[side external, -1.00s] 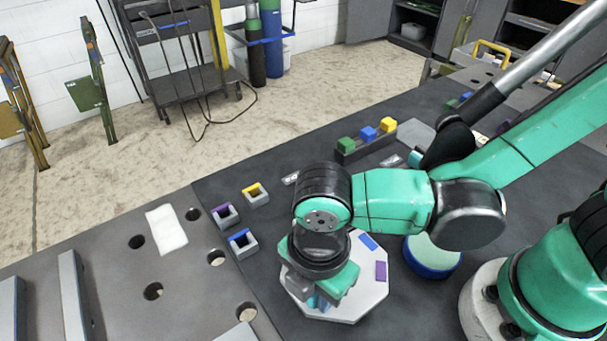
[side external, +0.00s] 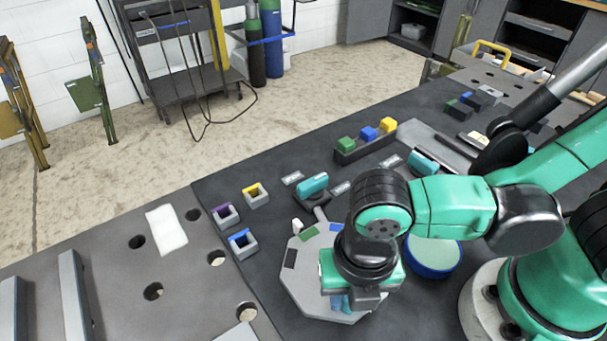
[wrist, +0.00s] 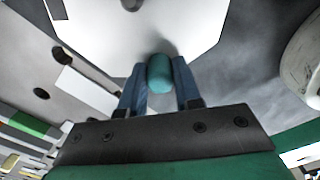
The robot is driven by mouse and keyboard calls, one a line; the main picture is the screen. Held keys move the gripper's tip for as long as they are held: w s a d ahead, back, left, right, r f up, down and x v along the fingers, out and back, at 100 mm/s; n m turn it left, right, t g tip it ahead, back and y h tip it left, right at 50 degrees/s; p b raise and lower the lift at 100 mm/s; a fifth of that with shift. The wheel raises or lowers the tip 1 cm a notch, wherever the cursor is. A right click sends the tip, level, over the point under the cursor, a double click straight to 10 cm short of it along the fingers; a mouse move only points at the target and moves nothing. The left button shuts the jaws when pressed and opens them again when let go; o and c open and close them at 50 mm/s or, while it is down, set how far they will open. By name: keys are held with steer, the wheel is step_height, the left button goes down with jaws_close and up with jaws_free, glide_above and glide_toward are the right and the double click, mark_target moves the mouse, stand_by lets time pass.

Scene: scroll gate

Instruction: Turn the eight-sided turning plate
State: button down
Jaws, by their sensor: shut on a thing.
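The eight-sided turning plate (side external: 302,284) is pale grey and lies flat on the dark mat. A green patch (side external: 308,234), a dark patch (side external: 290,258) and a blue patch (side external: 336,226) show near its rim; my arm hides its right part. My gripper (side external: 343,302) points down over the plate's near right part. In the wrist view my gripper (wrist: 160,84) is shut on a rounded teal knob (wrist: 159,70), with a blue finger on each side. The plate (wrist: 120,35) spreads pale beyond the knob.
A round blue disc with a green top (side external: 432,258) stands close right of the plate. Small open blocks (side external: 243,244) lie to the left. A teal-handled piece (side external: 313,184) and a rack of coloured cubes (side external: 368,142) stand behind.

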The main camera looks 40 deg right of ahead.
steer(key=d+n, duration=0.1)
steer(key=n, duration=0.2)
steer(key=d+n, duration=0.1)
steer(key=n, duration=0.1)
steer(key=shift+s+d, duration=0.25)
steer(key=shift+d, duration=0.1)
steer(key=n, duration=0.1)
steer(key=d+n, duration=0.1)
steer(key=n, duration=0.1)
steer(key=shift+w+d+n, duration=0.2)
steer(key=shift+d+n, duration=0.1)
steer(key=shift+n, duration=0.1)
steer(key=shift+w+d+n, duration=0.2)
steer(key=shift+d+n, duration=0.1)
steer(key=shift+n, duration=0.4)
steer(key=shift+w+d+n, duration=0.15)
steer(key=shift+d+n, duration=0.15)
steer(key=shift+n, duration=0.4)
steer(key=c, duration=0.6)
jaws_free()
steer(key=shift+r, duration=2.8)
